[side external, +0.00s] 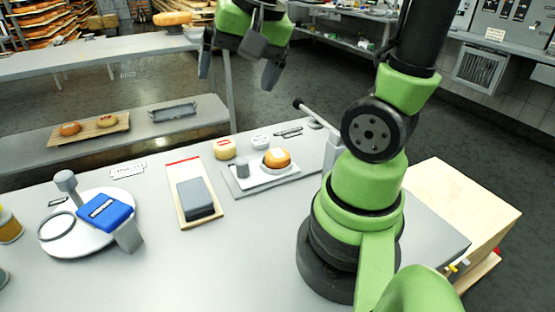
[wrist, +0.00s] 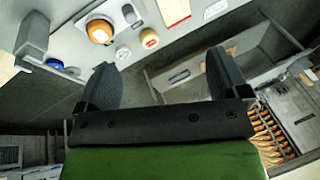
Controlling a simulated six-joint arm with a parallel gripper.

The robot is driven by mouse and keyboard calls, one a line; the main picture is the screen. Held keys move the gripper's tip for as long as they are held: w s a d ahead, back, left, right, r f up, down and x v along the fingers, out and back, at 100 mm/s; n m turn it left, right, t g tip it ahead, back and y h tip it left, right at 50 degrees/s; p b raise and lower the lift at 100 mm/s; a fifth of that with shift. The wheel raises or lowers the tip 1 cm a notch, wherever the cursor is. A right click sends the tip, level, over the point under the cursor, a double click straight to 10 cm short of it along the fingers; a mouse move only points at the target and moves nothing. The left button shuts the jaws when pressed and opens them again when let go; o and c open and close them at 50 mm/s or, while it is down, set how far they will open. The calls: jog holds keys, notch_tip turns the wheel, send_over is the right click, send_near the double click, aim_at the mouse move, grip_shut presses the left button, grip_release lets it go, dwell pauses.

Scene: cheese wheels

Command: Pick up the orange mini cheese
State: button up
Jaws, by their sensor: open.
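The orange mini cheese (side external: 278,159) has a pale patch on top and sits on a white plate on a grey tray (side external: 289,178) on the near table. It also shows in the wrist view (wrist: 99,34), at the upper left. My gripper (side external: 238,70) is open and empty, high above the table and pointing down, behind and left of the cheese in the side view. Its two dark fingers are apart in the wrist view (wrist: 164,80), with the cheese well beyond them.
A yellow cheese (side external: 224,148) with a red label and a small white round item (side external: 260,141) stand beside the tray. A grey block (side external: 195,198) lies on a board to the left. A blue-topped device (side external: 105,211) stands further left.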

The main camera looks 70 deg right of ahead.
jog(key=w+d+f+m+g, duration=0.2)
jog(key=d+f+m, duration=0.25)
jog(key=d, duration=0.25)
jog(key=m+g, duration=0.2)
jog(key=m, duration=0.4)
send_over(278, 152)
notch_tip(278, 152, down, 14)
jog(key=shift+w, duration=0.1)
jog(key=shift+f, duration=2.9)
jog(key=c, duration=1)
jog(key=shift+c, duration=0.2)
jog(key=shift+r, duration=0.1)
